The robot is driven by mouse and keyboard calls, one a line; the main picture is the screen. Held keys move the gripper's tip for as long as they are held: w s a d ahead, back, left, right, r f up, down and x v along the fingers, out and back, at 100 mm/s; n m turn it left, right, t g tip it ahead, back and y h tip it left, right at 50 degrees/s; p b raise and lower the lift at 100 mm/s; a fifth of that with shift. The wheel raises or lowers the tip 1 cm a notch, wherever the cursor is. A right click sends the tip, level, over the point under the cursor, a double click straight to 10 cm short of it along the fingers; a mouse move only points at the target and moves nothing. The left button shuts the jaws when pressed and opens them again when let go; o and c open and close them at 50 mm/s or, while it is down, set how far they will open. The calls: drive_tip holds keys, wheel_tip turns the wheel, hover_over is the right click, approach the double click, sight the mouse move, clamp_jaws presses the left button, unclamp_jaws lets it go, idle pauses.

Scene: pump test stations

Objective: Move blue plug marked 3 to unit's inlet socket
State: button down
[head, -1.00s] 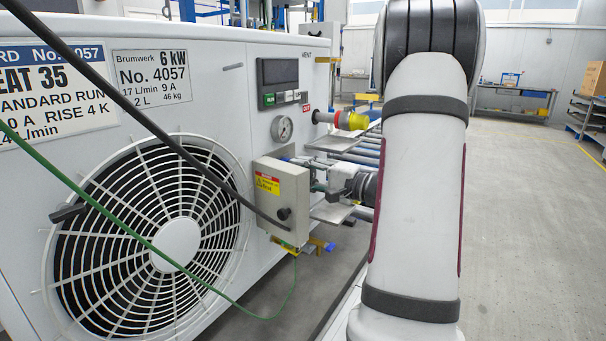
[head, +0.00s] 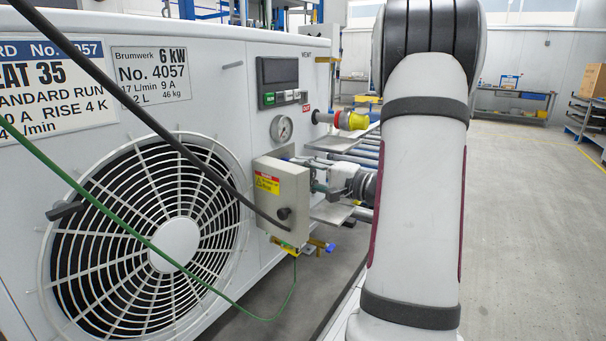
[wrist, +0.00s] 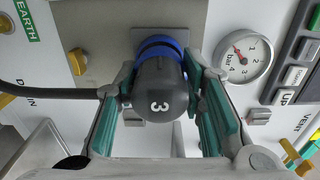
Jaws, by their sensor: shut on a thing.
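The plug marked 3 (wrist: 160,92) has a dark grey body and a blue ring (wrist: 160,48). My gripper (wrist: 160,82) is shut on it, one teal-padded finger on each side. The plug's front faces a grey plate (wrist: 215,22) on the unit; its front end is hidden behind its body, so I cannot tell whether it sits in a socket. In the head view my gripper (head: 338,180) is close to the unit (head: 235,75), just behind the grey box with a yellow label. The plug cannot be made out there. The inlet socket is not clearly visible.
The grey box (head: 283,200) partly blocks the head view. A pressure gauge (wrist: 244,56) and a yellow lever (wrist: 77,62) flank the plug. A dark cable (wrist: 50,90) runs left. A red and yellow fitting (head: 345,120) projects above my gripper.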

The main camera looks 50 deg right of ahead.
drive_tip(key=shift+w+a+b, duration=0.1)
drive_tip(key=shift+w+b, duration=0.2)
drive_tip(key=shift+w, duration=0.25)
drive_tip(key=c, duration=1)
unclamp_jaws()
drive_tip(key=shift+o, duration=0.2)
drive_tip(key=s+d, duration=0.1)
drive_tip(key=s, duration=1.1)
drive_tip(key=shift+d, duration=0.35)
